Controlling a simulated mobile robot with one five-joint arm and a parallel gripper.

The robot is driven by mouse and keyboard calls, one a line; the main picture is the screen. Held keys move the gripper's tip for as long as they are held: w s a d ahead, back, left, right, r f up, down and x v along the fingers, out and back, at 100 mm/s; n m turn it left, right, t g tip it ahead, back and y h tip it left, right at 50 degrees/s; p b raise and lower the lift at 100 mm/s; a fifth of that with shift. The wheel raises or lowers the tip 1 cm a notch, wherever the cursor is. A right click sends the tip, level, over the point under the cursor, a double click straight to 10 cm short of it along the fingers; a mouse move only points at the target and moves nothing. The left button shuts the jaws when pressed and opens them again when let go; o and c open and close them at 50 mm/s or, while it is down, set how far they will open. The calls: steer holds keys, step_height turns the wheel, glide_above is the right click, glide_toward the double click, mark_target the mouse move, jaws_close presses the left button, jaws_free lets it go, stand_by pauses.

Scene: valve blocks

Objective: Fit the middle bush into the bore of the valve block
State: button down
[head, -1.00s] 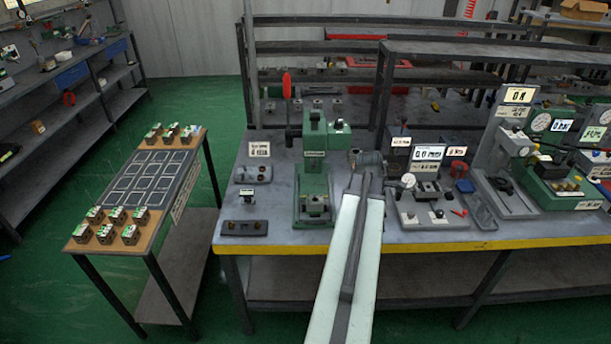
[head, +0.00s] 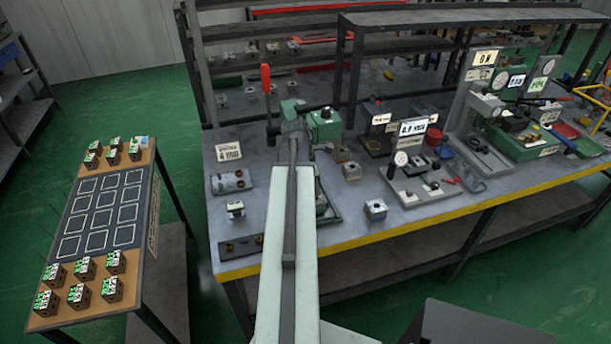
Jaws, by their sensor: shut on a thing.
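My arm reaches up the middle of the head view and ends in front of the green press (head: 325,125). My gripper is hidden behind my arm, and what it holds cannot be seen. A dark flat holder (head: 240,246) near the bench's front edge bears two small dark bush-like pieces with a gap between them. A small metal valve block (head: 375,209) stands right of the press, near the front edge. Another light-topped block (head: 235,209) stands left of the press. The bush bores are too small to make out, and the press bed is mostly covered by my arm.
A red-handled lever (head: 266,85) stands up beside the press. A gauge stand (head: 410,185) and further equipment fill the bench's right part. A side table (head: 150,165) at the left bears several blocks around a marked dark panel. Green floor lies between the two tables.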

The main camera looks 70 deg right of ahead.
steer(key=shift+w+r+p, duration=0.2)
steer(key=shift+r+p, duration=0.1)
steer(key=shift+p, duration=0.05)
step_height(320, 180, up, 4)
steer(key=m+p, duration=0.3)
steer(key=p, duration=0.1)
steer(key=shift+w+y, duration=0.1)
steer(key=shift+y, duration=0.3)
steer(key=shift+f+m+g, duration=0.2)
steer(key=shift+m+g, duration=0.1)
step_height(320, 180, down, 5)
steer(key=b, duration=0.5)
steer(key=shift+f+b, duration=0.15)
steer(key=shift+b, duration=0.2)
steer(key=shift+f+b, duration=0.55)
steer(key=shift+b, duration=0.05)
